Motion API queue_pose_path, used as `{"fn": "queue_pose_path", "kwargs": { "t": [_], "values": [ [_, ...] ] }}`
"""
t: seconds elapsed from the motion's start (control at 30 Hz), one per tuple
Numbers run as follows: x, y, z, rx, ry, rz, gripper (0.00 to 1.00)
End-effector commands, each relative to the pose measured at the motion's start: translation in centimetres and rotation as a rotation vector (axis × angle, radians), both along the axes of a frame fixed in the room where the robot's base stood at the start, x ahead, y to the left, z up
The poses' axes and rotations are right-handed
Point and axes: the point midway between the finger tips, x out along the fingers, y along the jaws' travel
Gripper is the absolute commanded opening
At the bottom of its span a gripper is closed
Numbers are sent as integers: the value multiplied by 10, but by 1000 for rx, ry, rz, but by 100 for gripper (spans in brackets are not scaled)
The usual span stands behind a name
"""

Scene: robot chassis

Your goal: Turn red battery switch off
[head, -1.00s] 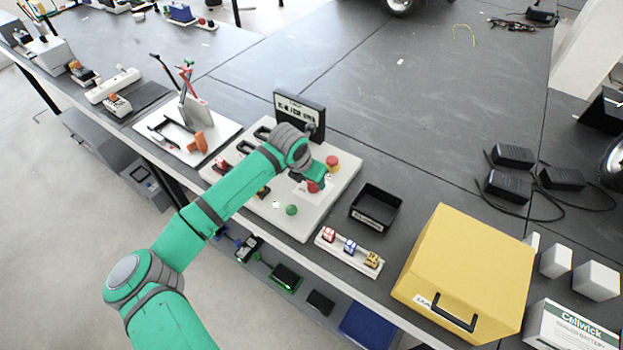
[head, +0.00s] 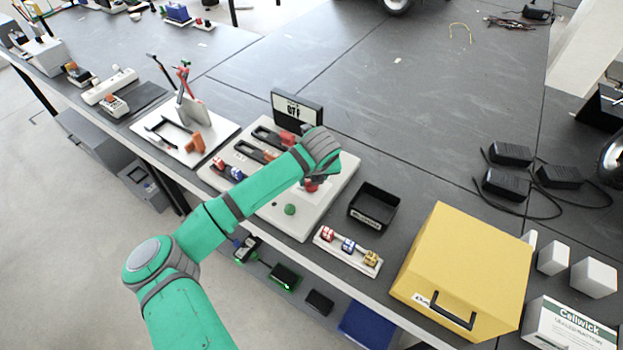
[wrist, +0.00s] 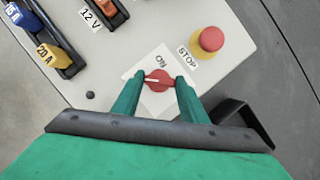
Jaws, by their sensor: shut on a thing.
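The red battery switch (wrist: 158,81) is a small rotary knob on a white panel (wrist: 120,60). In the wrist view its white pointer line lies nearly level, aimed left, and the printed "ON" (wrist: 161,61) sits just above it. My gripper (wrist: 160,84) is shut on the knob, one green fingertip on each side. In the head view only a bit of the red knob (head: 311,187) shows below my wrist.
A red STOP button (wrist: 210,40) stands close to the right of the switch in the wrist view. Fuse holders (wrist: 55,55) are at upper left. A black tray (head: 375,206), a fuse strip (head: 348,249) and a yellow box (head: 468,255) stand right of the panel.

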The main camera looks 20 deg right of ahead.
Motion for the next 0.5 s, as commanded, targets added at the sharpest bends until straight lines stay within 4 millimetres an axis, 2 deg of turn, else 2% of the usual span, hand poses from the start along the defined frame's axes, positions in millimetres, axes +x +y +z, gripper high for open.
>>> {"fn": "queue_pose_path", "kwargs": {
  "t": [0.5],
  "values": [
    [0, -1, 1, -1, 0, 45, 17]
  ]
}}
